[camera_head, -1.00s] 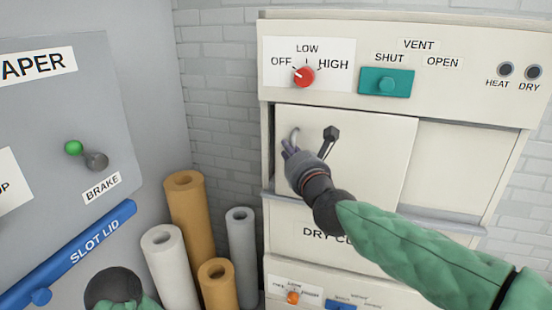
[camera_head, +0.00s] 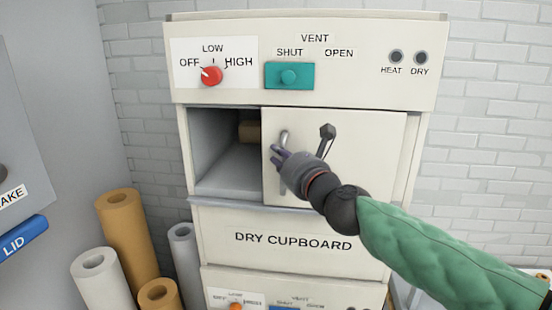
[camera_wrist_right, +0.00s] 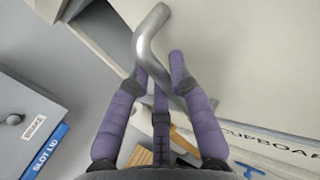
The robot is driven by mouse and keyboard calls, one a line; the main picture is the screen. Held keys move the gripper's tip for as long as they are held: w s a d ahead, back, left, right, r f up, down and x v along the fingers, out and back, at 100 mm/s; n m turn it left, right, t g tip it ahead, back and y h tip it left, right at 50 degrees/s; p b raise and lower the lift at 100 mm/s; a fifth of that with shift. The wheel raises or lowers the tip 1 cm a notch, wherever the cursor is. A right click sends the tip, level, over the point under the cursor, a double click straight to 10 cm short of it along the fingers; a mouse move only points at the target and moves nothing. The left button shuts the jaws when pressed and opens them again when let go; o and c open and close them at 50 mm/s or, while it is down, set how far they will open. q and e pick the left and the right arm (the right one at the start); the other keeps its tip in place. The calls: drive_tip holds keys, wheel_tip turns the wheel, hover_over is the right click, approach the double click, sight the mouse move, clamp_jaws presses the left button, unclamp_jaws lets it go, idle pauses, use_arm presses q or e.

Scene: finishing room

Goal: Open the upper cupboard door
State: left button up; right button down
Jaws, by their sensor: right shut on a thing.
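The upper cupboard door (camera_head: 362,150) is a cream sliding panel. It stands to the right, leaving the left part of the upper compartment (camera_head: 218,170) uncovered. Its grey curved handle (camera_head: 284,138) is at the door's left edge, and a dark lever (camera_head: 327,133) sits to the right of it. My right gripper (camera_head: 279,158) is shut on the handle. In the right wrist view its purple fingers close around the metal handle (camera_wrist_right: 150,35). My left gripper is out of view.
A small brown block (camera_head: 250,131) lies inside the compartment. Above are a red knob (camera_head: 211,75) and a teal vent slider (camera_head: 289,76). Several paper rolls (camera_head: 128,235) stand on the left. A blue slot lid (camera_head: 22,238) is at far left.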

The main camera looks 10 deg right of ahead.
drive_tip(key=shift+d, duration=0.2)
drive_tip(key=c, duration=1.4)
unclamp_jaws()
drive_tip(key=shift+a, duration=0.25)
drive_tip(key=shift+d, duration=0.1)
drive_tip(key=shift+s, duration=0.1)
drive_tip(key=v, duration=1.1)
drive_tip(key=shift+s+d, duration=0.1)
drive_tip(key=shift+s, duration=0.3)
